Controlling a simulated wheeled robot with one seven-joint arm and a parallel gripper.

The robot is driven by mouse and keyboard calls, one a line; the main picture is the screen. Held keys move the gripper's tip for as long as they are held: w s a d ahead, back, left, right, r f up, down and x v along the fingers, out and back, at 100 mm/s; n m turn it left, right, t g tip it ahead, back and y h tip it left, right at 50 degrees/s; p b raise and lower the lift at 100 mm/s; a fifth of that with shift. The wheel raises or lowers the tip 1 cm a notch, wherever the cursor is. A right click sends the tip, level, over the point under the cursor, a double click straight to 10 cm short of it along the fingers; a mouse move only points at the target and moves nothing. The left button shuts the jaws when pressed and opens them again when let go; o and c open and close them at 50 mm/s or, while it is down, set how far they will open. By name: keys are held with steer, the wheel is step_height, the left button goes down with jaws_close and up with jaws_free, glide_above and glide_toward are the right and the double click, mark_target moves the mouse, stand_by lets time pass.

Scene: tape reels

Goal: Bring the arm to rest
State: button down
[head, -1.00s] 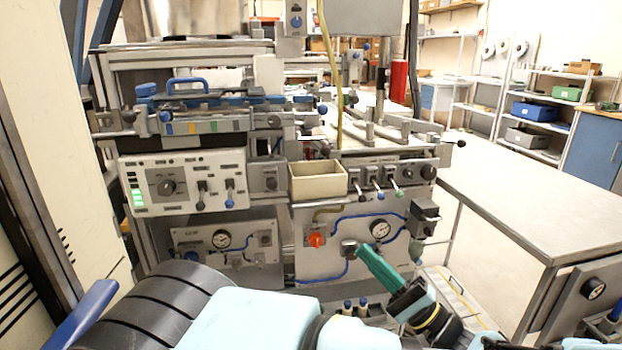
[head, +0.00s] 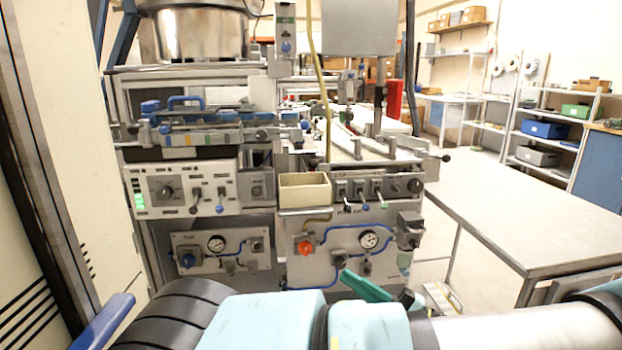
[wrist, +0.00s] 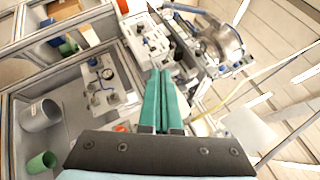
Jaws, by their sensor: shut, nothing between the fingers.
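My gripper (wrist: 162,76) shows in the wrist view as two long green fingers side by side, shut with nothing between them. In the head view my gripper (head: 346,273) is low in the middle, in front of the lower panel of the machine. Its green fingers point up and to the left, and its base is partly hidden behind my arm. My arm lies across the bottom of the head view and reaches to the right edge.
The machine has a white control box (head: 183,188), a beige open bin (head: 305,190) and a lower panel with a gauge (head: 369,239). A grey-topped table (head: 530,225) stands at the right. Shelves with blue and green bins (head: 546,130) stand behind. A pale cabinet wall is close on the left.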

steer(key=s+a+f+n+g+h+p, duration=0.1)
steer(key=a+f+n+g+h, duration=0.1)
steer(key=a+g+h, duration=0.4)
steer(key=s+a+f+n+g+h+p, duration=0.1)
steer(key=s+a+f+n+g+h, duration=0.15)
steer(key=a+g, duration=0.4)
steer(key=w+a+r+n+t+h+p, duration=0.1)
steer(key=w+a+r+n+t+h, duration=0.1)
steer(key=w+r+h, duration=0.4)
step_height(320, 180, up, 6)
steer(key=n+t+h, duration=0.1)
steer(key=n+h, duration=0.1)
steer(key=h, duration=0.3)
steer(key=shift+a+f+n+t, duration=0.15)
steer(key=shift+a+n+t, duration=0.05)
steer(key=shift+n+t, duration=0.15)
